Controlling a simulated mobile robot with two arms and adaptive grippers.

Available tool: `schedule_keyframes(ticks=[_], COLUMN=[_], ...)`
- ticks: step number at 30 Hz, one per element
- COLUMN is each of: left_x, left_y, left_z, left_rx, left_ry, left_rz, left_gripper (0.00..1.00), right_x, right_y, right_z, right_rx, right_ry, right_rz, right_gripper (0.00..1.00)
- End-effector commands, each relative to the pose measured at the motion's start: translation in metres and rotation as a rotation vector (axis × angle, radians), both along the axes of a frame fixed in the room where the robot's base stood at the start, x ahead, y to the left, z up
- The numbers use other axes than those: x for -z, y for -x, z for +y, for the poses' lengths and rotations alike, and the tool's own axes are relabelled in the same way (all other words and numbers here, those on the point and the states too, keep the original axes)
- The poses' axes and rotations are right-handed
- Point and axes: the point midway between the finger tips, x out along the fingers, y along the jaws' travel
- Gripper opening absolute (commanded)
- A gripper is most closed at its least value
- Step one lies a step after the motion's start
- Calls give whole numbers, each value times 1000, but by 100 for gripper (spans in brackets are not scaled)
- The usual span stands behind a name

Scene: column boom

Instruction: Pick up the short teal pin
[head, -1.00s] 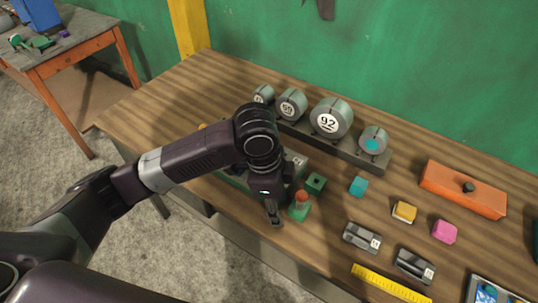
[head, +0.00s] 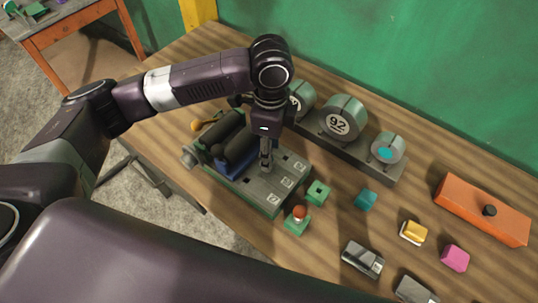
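A short teal piece (head: 366,199) stands on the wooden bench right of the green machine; it looks like the short teal pin, but its exact shape is hard to tell. My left gripper (head: 266,168) points down over the grey top plate of the green machine (head: 272,208), well left of the teal piece. Its fingers show as one narrow dark shape, so their opening is unclear. I see nothing held in it. My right gripper is out of view.
A rack of round grey weights (head: 342,119) stands along the back. A green block with a hole (head: 317,193), a red-topped green holder (head: 298,219), yellow (head: 413,232) and pink (head: 455,258) blocks and an orange box (head: 482,210) surround the teal piece.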

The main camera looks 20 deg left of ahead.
Motion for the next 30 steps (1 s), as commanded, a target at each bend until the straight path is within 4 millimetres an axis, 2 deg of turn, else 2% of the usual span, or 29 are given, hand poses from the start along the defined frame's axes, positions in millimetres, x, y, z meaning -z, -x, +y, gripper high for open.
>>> schedule_keyframes(ticks=[3,8,13,18,21,23,30], left_x=[12,33,56,61,61,61,60], left_y=[0,-1,-1,-2,-2,-2,-2], left_z=[3,11,11,11,11,11,11], left_rx=[-1,-2,0,2,2,2,2], left_ry=[-1,-3,-2,0,0,0,0], left_rz=[3,3,1,-1,-1,-1,-2], left_gripper=[43,43,43,43,43,38,12], right_x=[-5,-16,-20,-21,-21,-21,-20], right_y=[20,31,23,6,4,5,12], right_z=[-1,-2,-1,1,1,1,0], right_rx=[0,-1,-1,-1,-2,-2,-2], right_ry=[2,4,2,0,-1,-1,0], right_rz=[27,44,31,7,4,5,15], right_gripper=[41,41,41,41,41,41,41])
